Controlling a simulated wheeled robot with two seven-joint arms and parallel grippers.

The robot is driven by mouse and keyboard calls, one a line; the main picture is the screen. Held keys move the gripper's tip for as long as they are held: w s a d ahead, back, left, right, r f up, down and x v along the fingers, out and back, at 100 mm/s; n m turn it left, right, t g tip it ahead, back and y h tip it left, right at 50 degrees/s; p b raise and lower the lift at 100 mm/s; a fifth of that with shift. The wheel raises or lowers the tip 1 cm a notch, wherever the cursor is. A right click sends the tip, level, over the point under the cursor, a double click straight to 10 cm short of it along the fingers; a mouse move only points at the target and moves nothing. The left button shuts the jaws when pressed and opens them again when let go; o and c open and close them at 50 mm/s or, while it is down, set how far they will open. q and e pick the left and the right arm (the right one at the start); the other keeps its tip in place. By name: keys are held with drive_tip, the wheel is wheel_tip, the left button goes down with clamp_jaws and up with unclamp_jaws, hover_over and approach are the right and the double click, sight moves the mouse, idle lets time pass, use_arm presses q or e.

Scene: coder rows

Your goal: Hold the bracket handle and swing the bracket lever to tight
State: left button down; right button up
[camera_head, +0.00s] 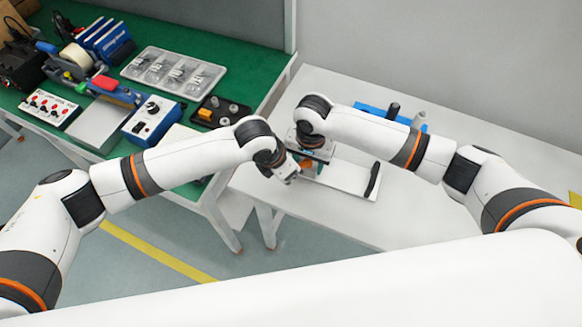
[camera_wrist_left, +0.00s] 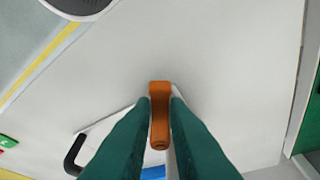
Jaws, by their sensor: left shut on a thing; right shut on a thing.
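In the left wrist view, my left gripper (camera_wrist_left: 159,120) is shut on an orange elongated piece (camera_wrist_left: 159,100), a handle or lever by its look. The orange piece also shows small in the head view (camera_head: 307,165), by the tip of my left gripper (camera_head: 290,174). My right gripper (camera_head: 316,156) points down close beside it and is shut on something. What it holds is hidden by the wrist and too small to name. I cannot make out the rest of the bracket or the lever's angle.
A white plate with a black bar handle (camera_head: 374,179) lies right of the grippers on the white table (camera_head: 470,160). A blue tray (camera_head: 372,110) with upright cylinders stands behind my right arm. The green bench (camera_head: 240,72) at left is crowded with tools and boxes. The table's right side is clear.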

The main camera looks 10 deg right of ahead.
use_arm(q)
drive_tip(key=shift+w, duration=0.1)
idle(0.4)
drive_tip(key=c, duration=1.4)
unclamp_jaws()
drive_tip(key=v, duration=1.2)
